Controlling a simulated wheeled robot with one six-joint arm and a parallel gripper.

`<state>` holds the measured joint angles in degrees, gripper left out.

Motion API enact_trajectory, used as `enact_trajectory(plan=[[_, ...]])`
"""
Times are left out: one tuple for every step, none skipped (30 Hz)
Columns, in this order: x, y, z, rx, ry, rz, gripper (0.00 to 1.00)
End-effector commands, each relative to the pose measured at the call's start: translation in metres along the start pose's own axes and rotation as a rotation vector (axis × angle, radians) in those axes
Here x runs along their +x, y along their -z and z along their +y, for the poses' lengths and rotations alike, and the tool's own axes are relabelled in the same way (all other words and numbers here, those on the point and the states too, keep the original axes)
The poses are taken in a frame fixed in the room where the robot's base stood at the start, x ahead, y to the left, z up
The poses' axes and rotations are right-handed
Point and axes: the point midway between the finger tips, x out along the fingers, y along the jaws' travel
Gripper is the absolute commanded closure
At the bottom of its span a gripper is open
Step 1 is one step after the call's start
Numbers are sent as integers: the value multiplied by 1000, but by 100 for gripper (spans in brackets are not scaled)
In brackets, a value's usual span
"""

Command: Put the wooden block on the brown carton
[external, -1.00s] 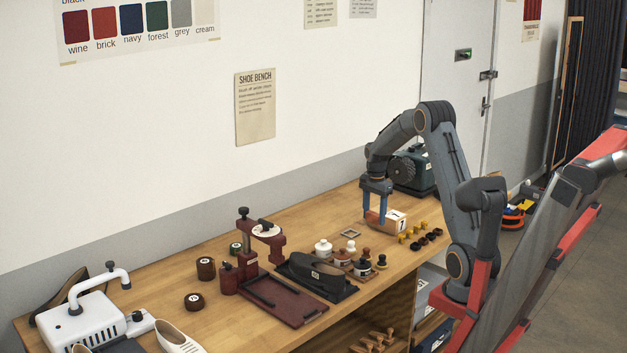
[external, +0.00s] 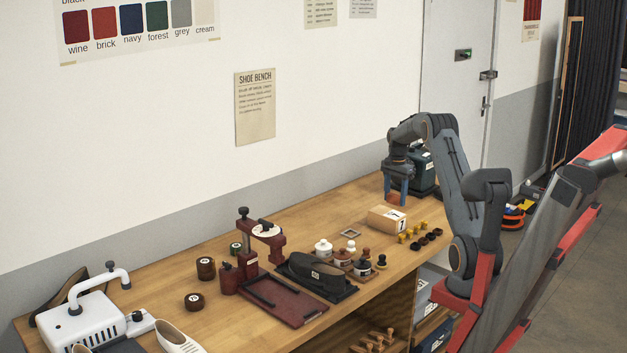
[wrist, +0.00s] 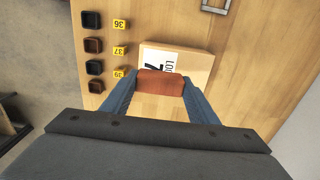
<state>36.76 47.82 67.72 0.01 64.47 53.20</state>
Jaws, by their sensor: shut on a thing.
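The wooden block (wrist: 160,84) is reddish brown and sits between the two blue fingers of my gripper (wrist: 161,80) in the wrist view. My gripper is shut on it. The brown carton (external: 382,215) is a low, light tan box with a white label bearing a 7, lying on the bench. My gripper (external: 397,198) is beyond the carton in the external view, up and to its right. In the wrist view the block covers part of the carton (wrist: 202,66), whose label shows just beyond it.
Several small dark pots and yellow number tags (wrist: 119,51) stand beside the carton. A grey square frame (external: 350,233) lies to its left. A dark green machine (external: 425,172) stands close behind my gripper.

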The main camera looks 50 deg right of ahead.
Motion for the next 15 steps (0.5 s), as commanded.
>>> enact_trajectory(plan=[[4,0,0,0,-1,-1,68],[6,0,0,0,-1,-1,68],[8,0,0,0,-1,-1,68],[10,0,0,0,-1,-1,68],[12,0,0,0,-1,-1,68],[16,0,0,0,-1,-1,68],[19,0,0,0,-1,-1,68],[23,-1,1,0,-2,-1,68],[29,-1,1,0,-2,-2,68],[33,0,1,0,-2,-1,68],[37,0,1,0,-2,-1,68],[41,0,0,0,-1,-1,68],[44,0,0,0,-1,0,68],[45,0,0,0,0,0,68],[46,0,0,0,1,1,68]])
